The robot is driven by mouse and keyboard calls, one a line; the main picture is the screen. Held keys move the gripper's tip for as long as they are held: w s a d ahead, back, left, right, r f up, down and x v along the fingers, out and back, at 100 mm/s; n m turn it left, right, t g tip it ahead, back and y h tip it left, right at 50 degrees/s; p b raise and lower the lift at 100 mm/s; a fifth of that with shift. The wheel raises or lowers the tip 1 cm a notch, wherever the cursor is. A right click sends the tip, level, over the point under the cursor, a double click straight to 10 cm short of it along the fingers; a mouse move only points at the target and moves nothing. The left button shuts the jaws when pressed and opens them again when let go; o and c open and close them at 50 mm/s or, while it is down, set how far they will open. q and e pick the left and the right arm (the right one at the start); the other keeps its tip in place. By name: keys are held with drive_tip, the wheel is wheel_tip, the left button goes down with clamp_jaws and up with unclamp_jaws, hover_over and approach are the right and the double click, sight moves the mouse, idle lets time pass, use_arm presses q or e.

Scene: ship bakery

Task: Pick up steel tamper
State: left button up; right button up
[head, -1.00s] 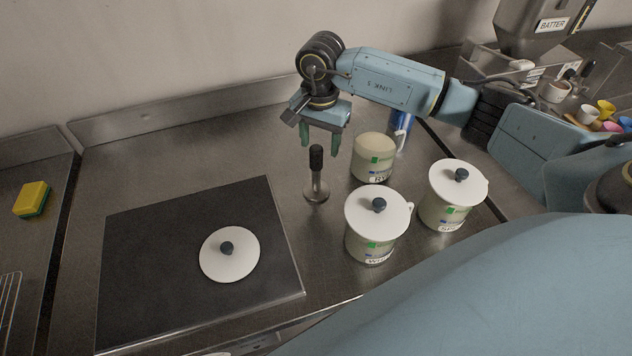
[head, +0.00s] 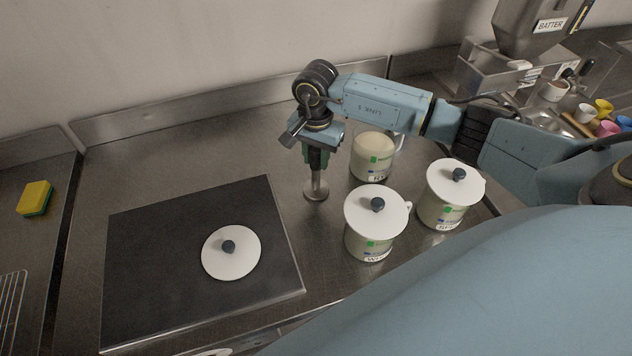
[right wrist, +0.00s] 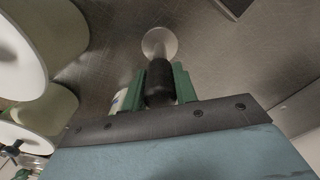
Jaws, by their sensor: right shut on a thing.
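The steel tamper (head: 316,190) stands upright on the steel counter, its round base down, just right of the dark mat's far right corner. My right gripper (head: 317,160) comes from above and is shut on the tamper's black handle, which its fingers mostly hide in the head view. In the right wrist view the black handle (right wrist: 159,84) sits between the green fingers (right wrist: 160,80), with the round steel base (right wrist: 160,43) beyond it. The base appears to rest on the counter. My left gripper is not in view.
A lidless jar (head: 372,160) stands close right of the gripper. Two lidded jars (head: 369,240) (head: 447,200) stand nearer. A loose white lid (head: 240,262) lies on the dark mat (head: 150,270). A yellow-green sponge (head: 36,198) lies far left. The counter behind the mat is clear.

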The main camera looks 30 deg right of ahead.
drive_tip(key=r, duration=0.3)
drive_tip(key=r+b, duration=0.1)
drive_tip(key=r, duration=0.2)
drive_tip(key=r+b, duration=0.1)
drive_tip(key=r, duration=0.3)
drive_tip(key=shift+w+d, duration=0.1)
drive_tip(key=shift+d, duration=0.2)
drive_tip(key=s+d+r+b, duration=0.15)
drive_tip(key=d+r, duration=0.25)
drive_tip(key=d, duration=0.4)
drive_tip(key=d+r+b, duration=0.2)
drive_tip(key=d+r, duration=0.2)
drive_tip(key=d, duration=0.4)
wheel_tip(320, 180, down, 8)
drive_tip(key=b, duration=0.5)
drive_tip(key=shift+r, duration=0.2)
drive_tip(key=shift+s+f+b, duration=0.1)
drive_tip(key=shift+f+b, duration=1.6)
drive_tip(key=shift+f, duration=1.1)
drive_tip(key=shift+r, duration=0.1)
